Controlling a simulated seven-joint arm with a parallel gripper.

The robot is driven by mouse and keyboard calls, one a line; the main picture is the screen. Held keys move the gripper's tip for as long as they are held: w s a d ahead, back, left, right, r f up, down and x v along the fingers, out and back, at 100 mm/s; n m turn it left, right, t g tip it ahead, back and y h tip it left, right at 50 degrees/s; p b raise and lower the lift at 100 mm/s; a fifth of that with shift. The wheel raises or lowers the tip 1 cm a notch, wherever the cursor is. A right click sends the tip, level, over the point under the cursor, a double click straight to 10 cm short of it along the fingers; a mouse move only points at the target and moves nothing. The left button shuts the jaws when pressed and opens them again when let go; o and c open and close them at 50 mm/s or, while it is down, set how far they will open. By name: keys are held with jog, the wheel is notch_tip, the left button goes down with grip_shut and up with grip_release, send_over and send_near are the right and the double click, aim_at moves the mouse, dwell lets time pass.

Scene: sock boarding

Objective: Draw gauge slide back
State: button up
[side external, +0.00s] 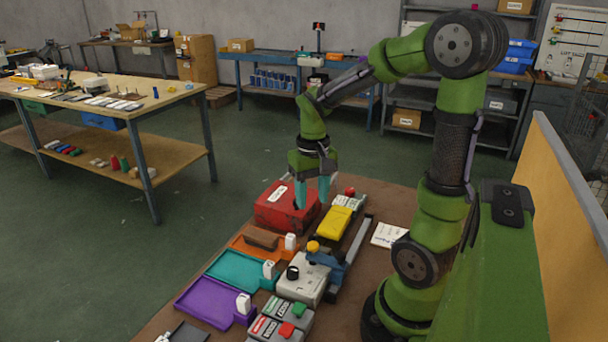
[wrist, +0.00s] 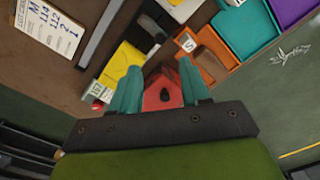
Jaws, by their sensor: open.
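A blue slide (side external: 326,262) with an orange knob (side external: 313,246) sits at the near end of a long grey rail (side external: 356,242), beside a pale grey unit with a black knob (side external: 293,272). I take this to be the gauge. The rail also shows at upper left in the wrist view (wrist: 105,35). My gripper (side external: 312,194) points down at the red box (side external: 275,214), well behind the slide. Its teal fingers are apart, with the red box visible between them in the wrist view (wrist: 160,88). I see nothing held. Whether the fingertips touch the box is unclear.
A yellow block (side external: 334,223) lies between the red box and the rail. Orange (side external: 244,254), teal (side external: 225,276) and purple (side external: 200,305) trays line the left edge. A control box with red and green buttons (side external: 268,328) stands in front. A printed card (side external: 389,235) lies right of the rail.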

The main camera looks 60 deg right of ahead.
notch_tip(320, 180, up, 6)
jog(key=shift+r, duration=0.2)
jog(key=s+a+r+n+t+y, duration=0.1)
jog(key=a+n+t, duration=0.1)
jog(key=a, duration=0.6)
jog(key=a+r+n+t+y, duration=0.1)
jog(key=a+r+t, duration=0.1)
jog(key=a+t, duration=0.3)
jog(key=a, duration=0.3)
jog(key=shift+s+n, duration=0.4)
dwell(0.7)
